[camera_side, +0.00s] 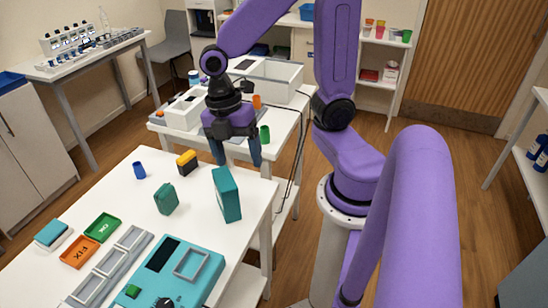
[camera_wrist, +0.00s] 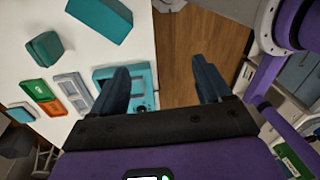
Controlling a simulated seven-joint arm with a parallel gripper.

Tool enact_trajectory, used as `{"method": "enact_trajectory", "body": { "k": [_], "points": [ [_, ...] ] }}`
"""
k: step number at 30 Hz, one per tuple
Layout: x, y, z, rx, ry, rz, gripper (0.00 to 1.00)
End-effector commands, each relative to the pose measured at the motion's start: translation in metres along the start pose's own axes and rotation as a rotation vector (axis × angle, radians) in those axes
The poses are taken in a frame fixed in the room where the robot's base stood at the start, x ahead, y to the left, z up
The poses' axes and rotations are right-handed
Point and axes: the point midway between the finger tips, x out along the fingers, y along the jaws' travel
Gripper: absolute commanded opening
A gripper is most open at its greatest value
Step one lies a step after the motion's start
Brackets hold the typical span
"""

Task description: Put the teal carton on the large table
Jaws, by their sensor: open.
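The teal carton (camera_side: 228,196) stands upright on the front white table (camera_side: 105,195), near its right edge. In the wrist view the carton (camera_wrist: 100,18) lies at the top, left of the fingers. A darker green block (camera_side: 166,199) stands to its left, apart from it. My gripper (camera_side: 237,158) is open and points down, its fingertips around the height of the carton's top or above it in the side view. In the wrist view the space between the fingers (camera_wrist: 160,70) is empty and shows floor. Which table is the large one, I cannot tell for sure.
A second white table (camera_side: 290,118) behind holds a white bin (camera_side: 270,80), a green cup (camera_side: 264,134) and devices. The front table also carries a blue cup (camera_side: 139,170), a yellow-black block (camera_side: 187,162), trays and a teal device (camera_side: 170,275). Bare tabletop lies around the carton.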

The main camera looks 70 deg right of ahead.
Motion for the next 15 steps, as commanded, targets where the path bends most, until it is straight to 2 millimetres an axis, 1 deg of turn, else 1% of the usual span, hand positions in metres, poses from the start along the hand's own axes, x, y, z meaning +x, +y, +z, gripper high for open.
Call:
{"method": "enact_trajectory", "body": {
  "k": [1,9,12,15],
  "points": [
    [-0.001,-0.011,-0.005,0.046,-0.011,0.020,0.77],
    [-0.003,-0.058,-0.018,0.359,-0.023,0.121,0.77],
    [-0.003,-0.071,-0.019,0.455,-0.009,0.151,0.77],
    [-0.003,-0.080,-0.020,0.527,0.005,0.171,0.77]
  ]
}}
